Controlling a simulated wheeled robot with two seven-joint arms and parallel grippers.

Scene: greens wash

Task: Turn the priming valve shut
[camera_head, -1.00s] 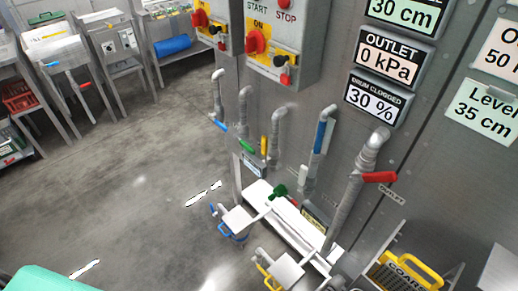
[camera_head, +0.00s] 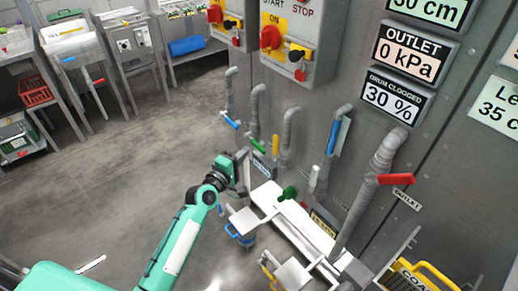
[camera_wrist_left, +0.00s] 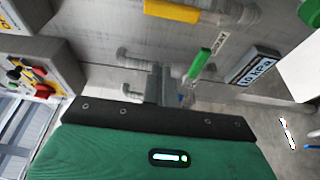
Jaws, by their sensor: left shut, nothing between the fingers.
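Several pipes with coloured lever handles come out of the steel wall, and no readable label tells which is the priming valve. In the head view there are a blue lever (camera_head: 230,121), a yellow lever (camera_head: 275,145), an upright blue lever (camera_head: 333,136) and a red lever (camera_head: 396,179). My left gripper (camera_head: 245,166) is shut and empty, in front of the lower wall by the left pipes. My right gripper is out of view.
A white trough (camera_head: 300,228) with a green-handled part (camera_head: 288,193) lies along the wall foot. Red-knobbed switch boxes (camera_head: 298,40) and display panels (camera_head: 397,96) hang above. Carts (camera_head: 70,60) stand at the back left. The floor (camera_head: 110,180) between is clear.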

